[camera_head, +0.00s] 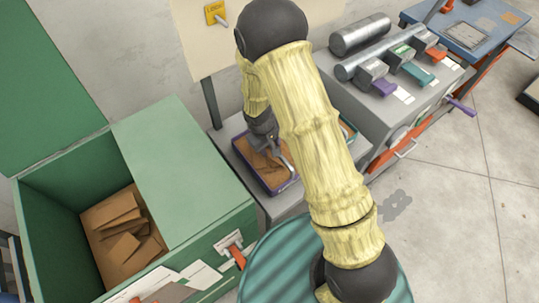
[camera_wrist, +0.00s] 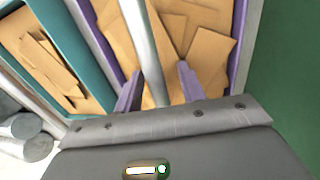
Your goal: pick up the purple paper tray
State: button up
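The purple paper tray (camera_head: 282,187) sits on a grey stand left of my arm in the head view, holding brown paper sheets. In the wrist view its purple side wall (camera_wrist: 238,45) runs along the right. A silver bar handle (camera_wrist: 146,45) crosses above the sheets. My gripper (camera_wrist: 160,72) is open, its two purple-looking fingers on either side of the bar, with the bar nearer the left finger. In the head view my gripper (camera_head: 270,138) is over the tray, and my arm hides part of it. I cannot tell whether the fingers touch anything.
A teal tray (camera_wrist: 72,35) with brown sheets stands left of the purple one in the wrist view. A green bin (camera_head: 185,165) with cardboard pieces stands at the left. A grey machine (camera_head: 350,100) with rollers and coloured levers stands at the right. Floor is clear further right.

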jog(key=shift+c, duration=0.2)
grip_shut()
jog(key=shift+r, duration=0.2)
notch_tip(320, 180, up, 10)
jog(key=shift+f, duration=0.1)
dwell(0.4)
dwell(0.3)
